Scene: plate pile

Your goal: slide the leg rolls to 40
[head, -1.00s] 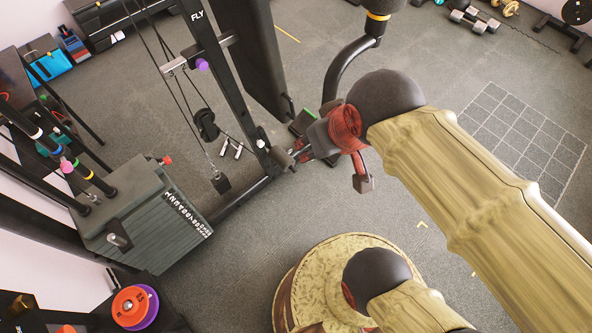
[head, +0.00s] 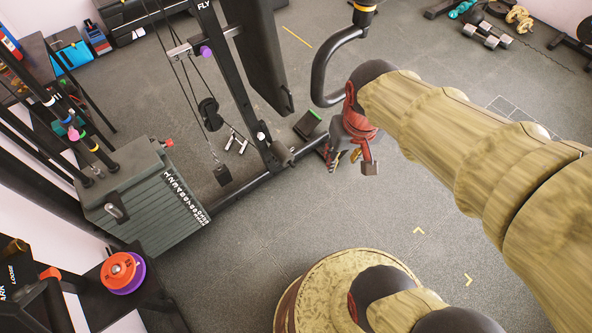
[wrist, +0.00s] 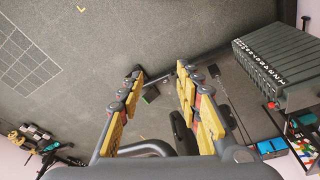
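My gripper (head: 344,158) hangs over the floor beside the base of the FLY machine (head: 235,75). It is near the lower end of a curved black tube (head: 322,78) with a yellow ring at its top. In the wrist view my gripper (wrist: 160,72) has its two yellow-padded fingers apart with nothing between them, only floor and a machine bar beyond. I cannot tell for sure which parts are the leg rolls, and no 40 mark is readable. A black block with a green strip (head: 308,124) lies by the machine foot.
A numbered weight stack (head: 160,200) stands left of the machine and also shows in the wrist view (wrist: 275,65). Orange and purple plates (head: 122,272) sit at lower left. Dumbbells (head: 487,35) lie at the back right. Open floor (head: 400,200) lies right of the machine.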

